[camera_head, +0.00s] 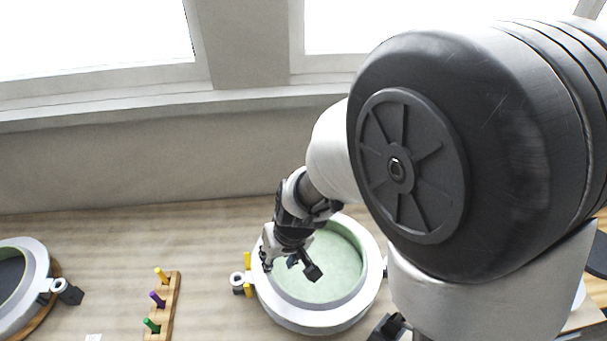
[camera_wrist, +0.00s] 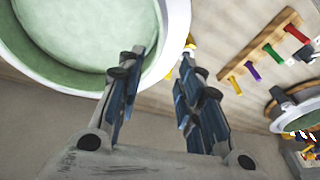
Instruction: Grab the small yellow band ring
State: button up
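A small yellow piece (camera_head: 247,261) shows at the left rim of the round mould (camera_head: 318,318), beside a grey ring-shaped fitting (camera_head: 237,279). I cannot tell whether this piece is the band ring. In the wrist view, a bit of yellow (camera_wrist: 190,41) shows at the mould's rim, beyond my fingers and partly hidden by them. My gripper (camera_wrist: 160,62) is open, with its two dark fingers well apart and nothing seen between them. In the head view, my gripper (camera_head: 290,265) is over the left part of the pale green mould, to the right of the yellow piece.
A wooden peg rack (camera_head: 174,300) with yellow, purple and green pegs stands left of the mould; the wrist view also shows a red peg (camera_wrist: 296,33). Another round mould (camera_head: 35,260) is at the far left. The wooden table is bare between rack and mould.

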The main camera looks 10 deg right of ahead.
jog(key=b, duration=0.2)
send_over(274, 272)
jog(key=s, duration=0.2)
jog(key=f, duration=0.4)
jog(key=shift+w+d+f, duration=0.2)
jog(key=shift+d+f, duration=0.15)
jog(key=shift+d, duration=0.05)
jog(key=x, duration=0.2)
jog(key=b+x, duration=0.2)
jog(key=x, duration=0.1)
jog(key=shift+w+f, duration=0.3)
jog(key=shift+w, duration=0.1)
jog(key=shift+c, duration=0.2)
grip_shut()
